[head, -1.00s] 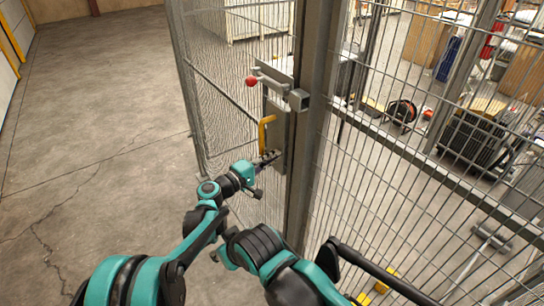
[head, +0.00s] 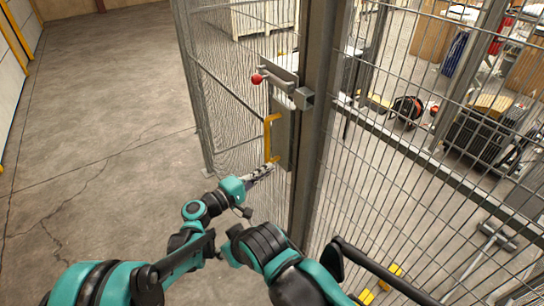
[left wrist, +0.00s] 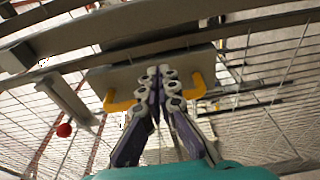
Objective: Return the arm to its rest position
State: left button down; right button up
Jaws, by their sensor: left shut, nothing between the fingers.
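My left gripper (head: 268,170) is shut and empty, just below and beside the yellow handle (head: 268,138) on the lock plate of the mesh gate. In the left wrist view, the shut fingers (left wrist: 163,75) stand in front of the plate, with the yellow handle (left wrist: 197,85) showing on both sides behind them. I cannot tell whether they touch it. The latch bar with a red knob (head: 257,79) sits above the handle; the red knob also shows in the left wrist view (left wrist: 64,130). My right gripper is not in view.
A grey post (head: 316,130) and mesh fence panels stand close to the right of my left arm. Behind the fence are a black crate (head: 480,130), a cable reel (head: 406,109) and boxes. The concrete floor (head: 110,110) to the left is clear.

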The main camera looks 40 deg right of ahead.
pick_arm(q)
jog(key=shift+s+a, duration=0.55)
jog(key=shift+a, duration=0.35)
jog(key=shift+s+a, duration=0.55)
jog(key=shift+a, duration=0.3)
